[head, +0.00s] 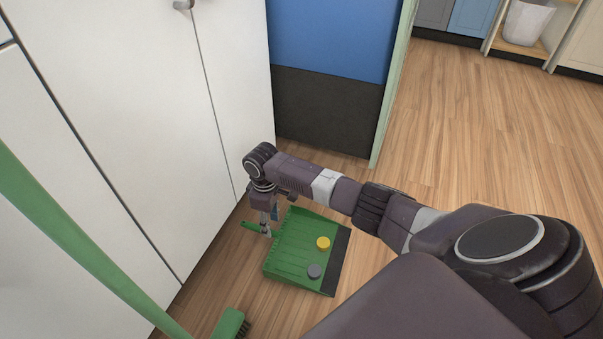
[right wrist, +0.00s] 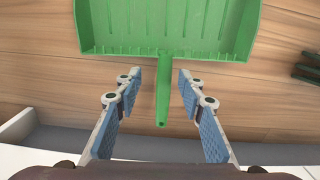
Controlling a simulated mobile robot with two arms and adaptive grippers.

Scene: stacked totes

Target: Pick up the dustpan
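The green dustpan (head: 292,248) lies on the wooden floor beside the white cabinet, and its pan also shows at the top of the right wrist view (right wrist: 170,25). A yellow disc (head: 323,242) and a grey disc (head: 314,271) lie in it. Its handle (right wrist: 162,95) points back towards my right gripper (right wrist: 158,100). The right gripper is open, with one blue-padded finger on each side of the handle and a gap on both sides. In the head view the right gripper (head: 266,222) is low over the handle. My left gripper is not in view.
White cabinet doors (head: 120,110) stand close on the left. A green broom has its pole (head: 85,235) crossing the left side and its head (head: 231,323) at the bottom. A blue and black panel (head: 328,90) stands behind. Open floor (head: 480,130) lies to the right.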

